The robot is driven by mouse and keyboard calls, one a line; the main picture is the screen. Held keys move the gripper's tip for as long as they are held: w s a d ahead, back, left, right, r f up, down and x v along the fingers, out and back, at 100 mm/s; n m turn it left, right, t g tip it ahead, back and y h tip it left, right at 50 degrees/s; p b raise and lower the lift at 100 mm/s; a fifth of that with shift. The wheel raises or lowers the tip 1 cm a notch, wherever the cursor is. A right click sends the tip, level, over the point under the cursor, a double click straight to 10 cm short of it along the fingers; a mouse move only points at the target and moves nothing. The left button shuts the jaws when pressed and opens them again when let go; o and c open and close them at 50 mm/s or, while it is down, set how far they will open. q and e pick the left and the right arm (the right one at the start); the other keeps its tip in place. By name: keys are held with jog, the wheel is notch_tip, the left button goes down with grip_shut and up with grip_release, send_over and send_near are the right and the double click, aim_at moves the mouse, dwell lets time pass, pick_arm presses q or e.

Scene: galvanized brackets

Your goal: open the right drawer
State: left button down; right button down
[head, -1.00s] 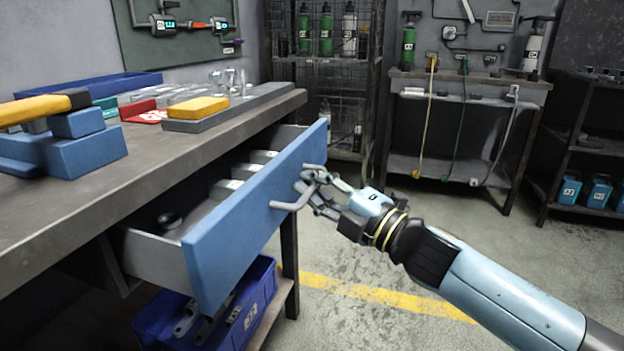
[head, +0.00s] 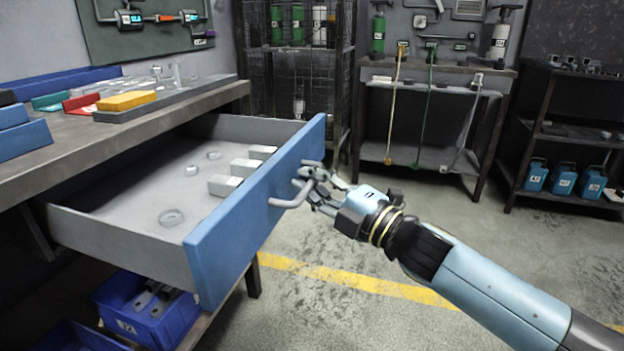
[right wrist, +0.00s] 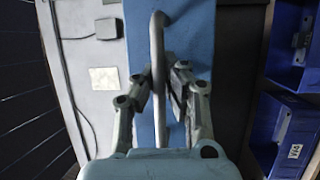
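The drawer (head: 225,245) has a blue front and grey inside walls, and it stands well out from under the workbench. Its grey bar handle (head: 290,201) sits on the blue front. My right gripper (head: 314,183) is at the handle. In the right wrist view the handle (right wrist: 158,35) runs between the two fingers, and the gripper (right wrist: 163,85) is closed around it. Inside the drawer lie light grey blocks (head: 225,185) and several round rings (head: 171,217). My left gripper is not in view.
Blue bins (head: 150,310) stand below the drawer. The floor (head: 330,315) right of the drawer is clear. A wire rack and shelves stand behind.

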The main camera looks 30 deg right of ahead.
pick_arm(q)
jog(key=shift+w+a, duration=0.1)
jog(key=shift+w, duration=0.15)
pick_arm(e)
jog(key=c, duration=1.6)
grip_release()
jog(key=shift+c, duration=0.2)
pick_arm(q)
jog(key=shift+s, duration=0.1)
pick_arm(e)
jog(key=v, duration=1.2)
